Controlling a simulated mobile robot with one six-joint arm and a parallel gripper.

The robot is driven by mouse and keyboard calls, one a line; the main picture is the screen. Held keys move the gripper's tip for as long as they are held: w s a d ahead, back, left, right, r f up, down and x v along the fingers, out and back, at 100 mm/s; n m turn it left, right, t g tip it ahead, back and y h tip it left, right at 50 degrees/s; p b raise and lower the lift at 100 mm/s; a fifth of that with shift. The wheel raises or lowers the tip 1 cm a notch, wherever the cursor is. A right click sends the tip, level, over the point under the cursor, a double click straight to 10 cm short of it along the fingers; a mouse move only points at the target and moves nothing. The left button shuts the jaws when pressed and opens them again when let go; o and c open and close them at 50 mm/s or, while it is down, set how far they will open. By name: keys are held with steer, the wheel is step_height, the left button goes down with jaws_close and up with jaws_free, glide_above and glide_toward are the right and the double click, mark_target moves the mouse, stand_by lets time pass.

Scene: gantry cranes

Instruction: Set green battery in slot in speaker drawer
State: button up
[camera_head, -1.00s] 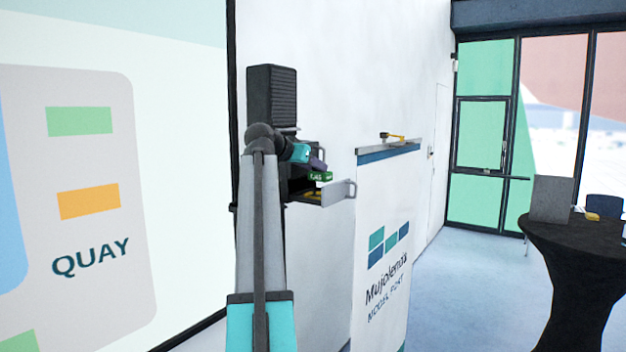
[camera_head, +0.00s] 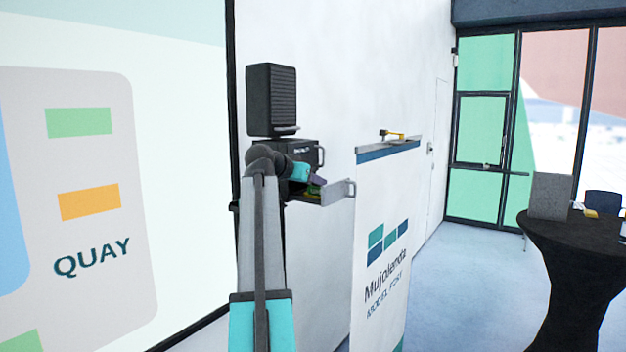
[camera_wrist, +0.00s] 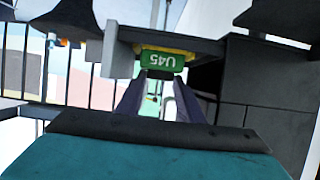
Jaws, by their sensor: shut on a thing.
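The green battery (camera_wrist: 162,62), marked U45, is between the fingertips of my gripper (camera_wrist: 160,82) in the wrist view, with a yellow piece at the drawer right around it. In the head view the green battery (camera_head: 314,190) shows only as a small patch low inside the open speaker drawer (camera_head: 335,193). My gripper (camera_head: 316,182) is shut on the battery and reaches down into the drawer from the left. The black speaker (camera_head: 272,100) stands above the drawer. The slot itself is largely hidden, and I cannot tell whether the battery is fully seated.
A second drawer front with a handle (camera_head: 320,156) sits just above the open drawer. A white banner (camera_head: 385,240) stands to the right, with a yellow-and-black tool (camera_head: 393,135) on its top edge. A black round table (camera_head: 575,240) is far right; the floor between is clear.

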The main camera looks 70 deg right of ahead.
steer(key=shift+f, duration=0.2)
steer(key=o, duration=1.2)
steer(key=shift+r, duration=0.15)
steer(key=shift+w+a+b, duration=0.15)
steer(key=shift+a+b, duration=0.2)
steer(key=shift+a, duration=0.15)
steer(key=b+v, duration=0.4)
steer(key=v, duration=0.7)
steer(key=shift+r, duration=0.1)
